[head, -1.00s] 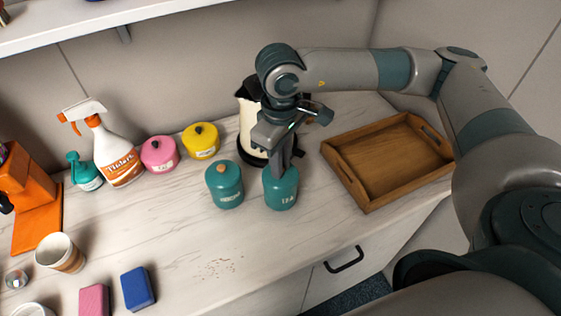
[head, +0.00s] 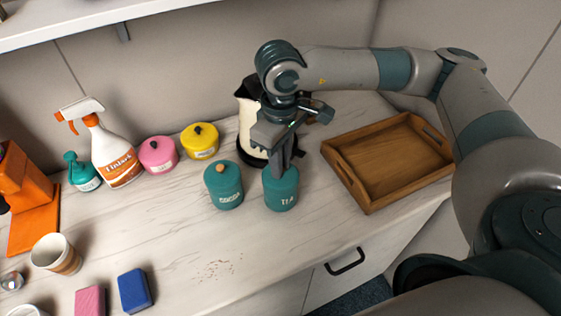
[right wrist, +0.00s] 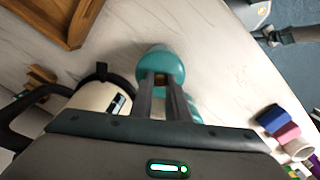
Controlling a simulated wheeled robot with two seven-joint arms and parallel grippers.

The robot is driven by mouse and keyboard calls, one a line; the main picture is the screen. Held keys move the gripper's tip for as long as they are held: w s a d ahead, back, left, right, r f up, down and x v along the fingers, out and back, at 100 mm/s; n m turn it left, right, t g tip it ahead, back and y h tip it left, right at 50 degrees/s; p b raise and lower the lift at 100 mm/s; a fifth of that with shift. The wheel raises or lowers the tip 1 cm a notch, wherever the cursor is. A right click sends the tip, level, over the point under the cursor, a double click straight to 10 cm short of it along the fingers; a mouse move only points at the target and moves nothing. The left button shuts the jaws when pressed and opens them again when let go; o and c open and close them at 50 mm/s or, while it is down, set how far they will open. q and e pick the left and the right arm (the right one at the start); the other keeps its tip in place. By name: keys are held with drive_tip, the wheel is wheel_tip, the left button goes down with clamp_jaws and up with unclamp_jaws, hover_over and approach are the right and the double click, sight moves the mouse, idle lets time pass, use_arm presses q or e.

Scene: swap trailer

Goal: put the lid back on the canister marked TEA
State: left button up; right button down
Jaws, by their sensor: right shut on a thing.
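The teal canister marked TEA (head: 281,193) stands upright on the counter in the head view. My right gripper (head: 279,170) points down at its top. In the right wrist view the fingers (right wrist: 162,88) are shut on the small brown knob (right wrist: 161,79) of a teal lid (right wrist: 160,62). The lid is at the canister's top; the fingers hide part of it, and I cannot tell whether it sits fully down. My left gripper is not in view.
A teal canister marked COCOA (head: 223,187) with its lid on stands close to the left. A cream kettle (head: 248,125) is behind my gripper. A wooden tray (head: 367,203) lies to the right. Yellow (head: 200,142) and pink (head: 158,156) pots stand back left. The front counter is mostly clear.

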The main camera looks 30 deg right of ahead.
drive_tip(key=c, duration=1.1)
unclamp_jaws()
drive_tip(key=shift+r, duration=0.1)
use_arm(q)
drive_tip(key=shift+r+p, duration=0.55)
use_arm(e)
drive_tip(key=shift+r, duration=3.45)
clamp_jaws()
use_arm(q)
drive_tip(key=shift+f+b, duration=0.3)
use_arm(e)
drive_tip(key=shift+f, duration=0.3)
